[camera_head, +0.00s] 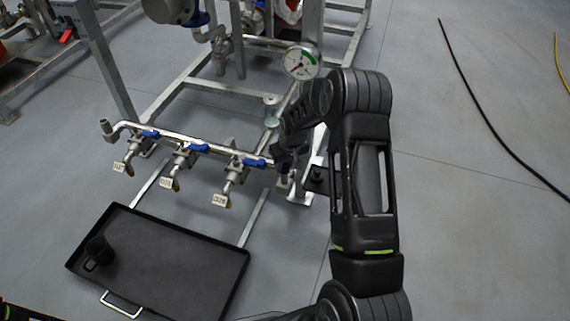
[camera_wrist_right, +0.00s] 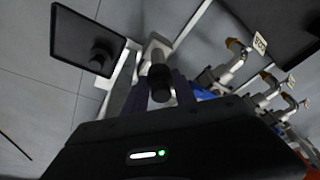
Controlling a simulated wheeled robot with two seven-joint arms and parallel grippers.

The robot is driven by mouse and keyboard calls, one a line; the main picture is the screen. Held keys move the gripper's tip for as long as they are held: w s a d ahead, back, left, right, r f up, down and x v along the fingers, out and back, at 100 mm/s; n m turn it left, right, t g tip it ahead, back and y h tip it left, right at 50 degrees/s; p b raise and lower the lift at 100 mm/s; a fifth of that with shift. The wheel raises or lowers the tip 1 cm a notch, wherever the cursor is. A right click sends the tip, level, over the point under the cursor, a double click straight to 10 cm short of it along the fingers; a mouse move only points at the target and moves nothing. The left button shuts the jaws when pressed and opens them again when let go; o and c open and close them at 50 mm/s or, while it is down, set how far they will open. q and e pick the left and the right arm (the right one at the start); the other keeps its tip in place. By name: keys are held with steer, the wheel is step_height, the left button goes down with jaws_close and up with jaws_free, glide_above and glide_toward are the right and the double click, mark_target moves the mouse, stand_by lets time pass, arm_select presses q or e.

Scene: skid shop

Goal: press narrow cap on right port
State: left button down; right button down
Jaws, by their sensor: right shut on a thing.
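My right gripper (camera_head: 283,160) is at the right end of the pipe manifold (camera_head: 200,146). In the right wrist view its fingers (camera_wrist_right: 160,98) are shut on a dark round cap (camera_wrist_right: 159,74). A pale grey pipe end, which looks like the right port (camera_wrist_right: 157,45), lies just beyond the cap in line with it. I cannot tell whether the cap is seated on it or only close to it. In the head view the gripper and arm hide the cap and this port. My left gripper is not in view.
Several blue-handled valves (camera_head: 192,149) with tags line the manifold near my gripper. A black tray (camera_head: 160,285) holding a black cup (camera_head: 98,250) lies on the floor. A small black plate (camera_wrist_right: 62,45) bears a dark round piece (camera_wrist_right: 101,57). A gauge (camera_head: 301,62) stands behind.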

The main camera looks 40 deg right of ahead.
stand_by(0.9)
steer(key=shift+c, duration=2.2)
jaws_free()
steer(key=shift+r+p, duration=2.05)
steer(key=shift+r, duration=1.45)
steer(key=shift+c, duration=0.6)
jaws_close()
steer(key=shift+f, duration=0.25)
